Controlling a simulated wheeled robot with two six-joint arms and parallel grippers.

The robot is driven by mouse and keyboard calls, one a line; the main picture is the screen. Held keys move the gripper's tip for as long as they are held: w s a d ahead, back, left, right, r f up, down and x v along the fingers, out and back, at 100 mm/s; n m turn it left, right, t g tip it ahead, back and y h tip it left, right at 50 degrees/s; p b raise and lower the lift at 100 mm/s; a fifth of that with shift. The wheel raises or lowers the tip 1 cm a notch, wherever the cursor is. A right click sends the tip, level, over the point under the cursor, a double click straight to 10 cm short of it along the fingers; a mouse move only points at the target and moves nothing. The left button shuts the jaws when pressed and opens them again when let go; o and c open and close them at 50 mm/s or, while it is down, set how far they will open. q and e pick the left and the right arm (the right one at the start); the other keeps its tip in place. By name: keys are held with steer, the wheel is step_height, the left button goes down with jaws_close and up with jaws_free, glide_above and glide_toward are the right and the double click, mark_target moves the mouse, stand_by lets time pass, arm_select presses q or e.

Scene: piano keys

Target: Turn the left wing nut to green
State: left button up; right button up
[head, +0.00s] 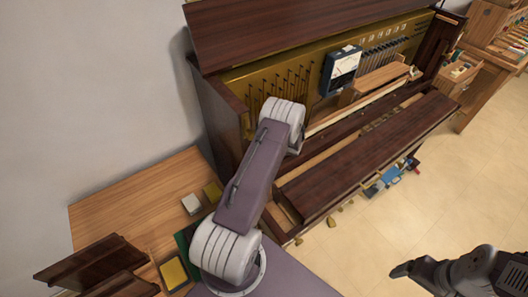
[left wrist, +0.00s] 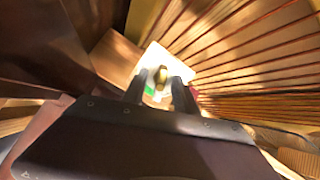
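In the left wrist view a small brass-coloured wing nut (left wrist: 161,75) stands in front of a bright, pale plate (left wrist: 150,54). A green patch (left wrist: 150,90) shows on the plate just below the nut. My left gripper (left wrist: 159,88) points at the plate, its two dark fingers apart, with the nut seen between their tips. I cannot tell whether either finger touches it. In the head view my left arm reaches into the open piano (head: 285,75) and hides the left gripper and the nut. My right gripper (head: 402,269) is at the lower right, over bare floor, away from the piano.
Copper-coloured strings run close to the right of my left gripper, and a dark wooden wall is on its left. A meter box (head: 341,70) sits on the piano's gold frame. A wooden table (head: 130,205) stands at the left. The floor (head: 440,220) at the right is mostly clear.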

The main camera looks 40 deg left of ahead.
arm_select(q)
steer(key=shift+s+d+r, duration=0.1)
steer(key=shift+d+r, duration=0.3)
steer(key=shift+r, duration=0.1)
stand_by(0.3)
